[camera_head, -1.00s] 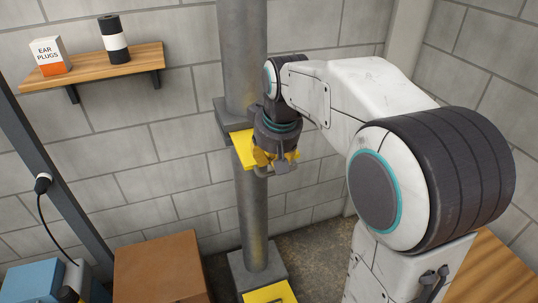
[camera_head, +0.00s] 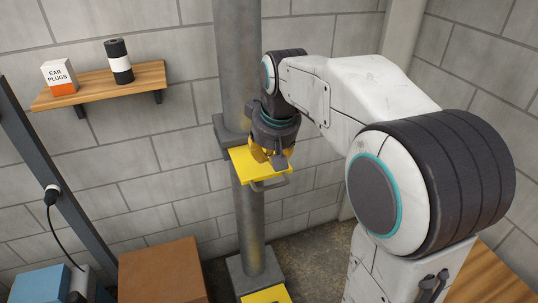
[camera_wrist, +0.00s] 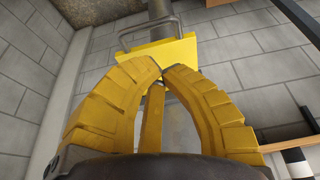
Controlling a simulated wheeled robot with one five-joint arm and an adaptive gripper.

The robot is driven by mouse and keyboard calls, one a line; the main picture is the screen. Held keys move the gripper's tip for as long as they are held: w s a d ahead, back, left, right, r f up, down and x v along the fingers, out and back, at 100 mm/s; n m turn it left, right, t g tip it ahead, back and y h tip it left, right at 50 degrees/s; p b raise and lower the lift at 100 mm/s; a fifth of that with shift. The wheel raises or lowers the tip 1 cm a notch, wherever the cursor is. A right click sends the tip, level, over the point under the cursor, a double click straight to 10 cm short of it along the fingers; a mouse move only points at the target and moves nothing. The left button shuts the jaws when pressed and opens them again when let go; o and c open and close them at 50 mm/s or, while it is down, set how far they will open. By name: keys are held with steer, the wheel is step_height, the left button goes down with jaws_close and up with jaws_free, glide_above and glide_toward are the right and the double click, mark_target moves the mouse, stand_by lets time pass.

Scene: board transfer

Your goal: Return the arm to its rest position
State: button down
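My gripper (camera_head: 268,160) is at the grey pole, just above a yellow plate (camera_head: 247,168) with a grey handle on its front edge. In the wrist view my yellow fingers (camera_wrist: 162,68) curve inward and their tips almost meet, with nothing visible between them. The yellow plate (camera_wrist: 185,50) with its handle lies beyond the fingertips in that view. Whether the fingers touch the plate I cannot tell. My arm is stretched out from the right side of the head view, bent down at the wrist.
The vertical pole (camera_head: 250,215) stands before a block wall, with a yellow piece (camera_head: 265,295) at its foot. A wooden shelf (camera_head: 75,95) holds an ear plugs box (camera_head: 60,77) and a dark cylinder (camera_head: 119,62). A brown box (camera_head: 162,272) and blue box (camera_head: 40,283) stand low left.

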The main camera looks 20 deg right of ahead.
steer(key=s+f+g, duration=0.2)
steer(key=s+f, duration=0.4)
steer(key=s+a+t+b, duration=0.1)
steer(key=s+t, duration=0.1)
steer(key=s, duration=1.4)
steer(key=shift+a+f, duration=0.15)
steer(key=shift+f, duration=0.25)
